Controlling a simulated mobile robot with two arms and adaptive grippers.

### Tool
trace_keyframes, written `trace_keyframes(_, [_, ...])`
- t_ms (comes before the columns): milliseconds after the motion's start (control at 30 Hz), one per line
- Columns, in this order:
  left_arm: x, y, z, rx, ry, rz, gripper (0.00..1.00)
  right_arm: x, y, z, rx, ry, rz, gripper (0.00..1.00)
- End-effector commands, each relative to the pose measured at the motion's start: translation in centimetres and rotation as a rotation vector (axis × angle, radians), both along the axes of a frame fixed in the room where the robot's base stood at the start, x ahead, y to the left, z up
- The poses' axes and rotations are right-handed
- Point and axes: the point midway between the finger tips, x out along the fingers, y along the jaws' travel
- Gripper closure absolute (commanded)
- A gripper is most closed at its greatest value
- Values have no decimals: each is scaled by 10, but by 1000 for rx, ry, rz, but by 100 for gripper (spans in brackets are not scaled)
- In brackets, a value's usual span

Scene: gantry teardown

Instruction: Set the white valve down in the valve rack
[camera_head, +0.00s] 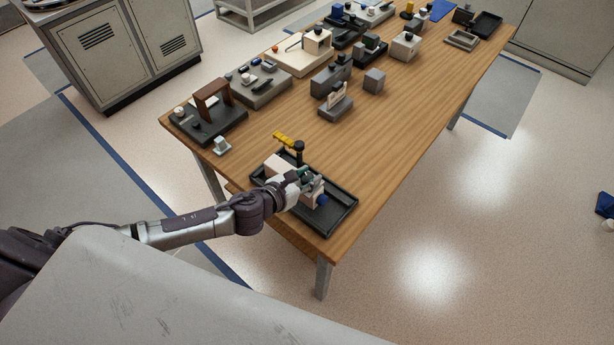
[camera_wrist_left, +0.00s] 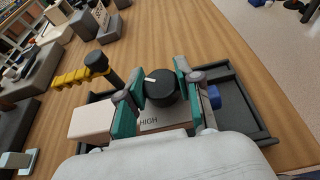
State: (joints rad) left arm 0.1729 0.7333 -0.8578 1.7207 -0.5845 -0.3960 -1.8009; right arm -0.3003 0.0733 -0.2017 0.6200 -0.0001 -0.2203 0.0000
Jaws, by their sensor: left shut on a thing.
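My left gripper (camera_head: 300,180) is over the black tray (camera_head: 338,214) at the near end of the table. In the left wrist view its teal fingers (camera_wrist_left: 160,88) are shut on a round black knob (camera_wrist_left: 161,88) with a white mark. A pale block marked HIGH (camera_wrist_left: 160,120) is just below the knob. I cannot tell whether knob and block are one piece, or whether this is the white valve. A plain pale block (camera_wrist_left: 100,121) lies in the tray to the left. A blue part (camera_head: 321,200) shows to the right. I cannot single out the valve rack.
A black post with a yellow handle (camera_head: 287,140) stands just behind the tray. A small pale piece (camera_head: 221,146) sits near the left edge. Several fixtures, including a dark base with a brown arch (camera_head: 211,98), fill the farther table. The right side is clear wood.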

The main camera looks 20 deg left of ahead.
Motion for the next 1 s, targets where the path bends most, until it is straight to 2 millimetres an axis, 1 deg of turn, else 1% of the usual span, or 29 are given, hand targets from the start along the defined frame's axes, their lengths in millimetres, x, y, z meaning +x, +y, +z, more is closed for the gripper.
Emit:
trace_keyframes(133, [0, 0, -3, 1, -1, 0, 100, 0, -1, -3, -1, 1, 0, 40])
trace_keyframes(167, [0, 0, -2, 1, 0, 0, 61, 0, -1, -2, -1, 1, 1, 40])
trace_keyframes(200, [0, 0, -2, 1, 0, 0, 54, 0, -2, -1, -2, 1, 1, 40])
trace_keyframes(300, [0, 0, -2, 0, 0, 0, 40, -1, -4, -1, -4, 1, 1, 40])
trace_keyframes(533, [0, 0, -2, 0, 0, 0, 40, 0, -7, -1, -9, 1, 1, 40])
trace_keyframes(633, [0, 0, 2, 0, 0, 0, 40, 0, -8, 2, -10, 1, 1, 40])
trace_keyframes(667, [-3, 1, 1, 0, 1, 0, 40, 0, -8, 0, -10, 1, 1, 40])
trace_keyframes(767, [-14, 6, 4, 3, 2, 0, 40, 0, -8, -2, -9, 1, 0, 40])
trace_keyframes(1000, [-60, 22, 23, 4, 3, -2, 40, 0, -8, -8, -9, 0, 0, 40])
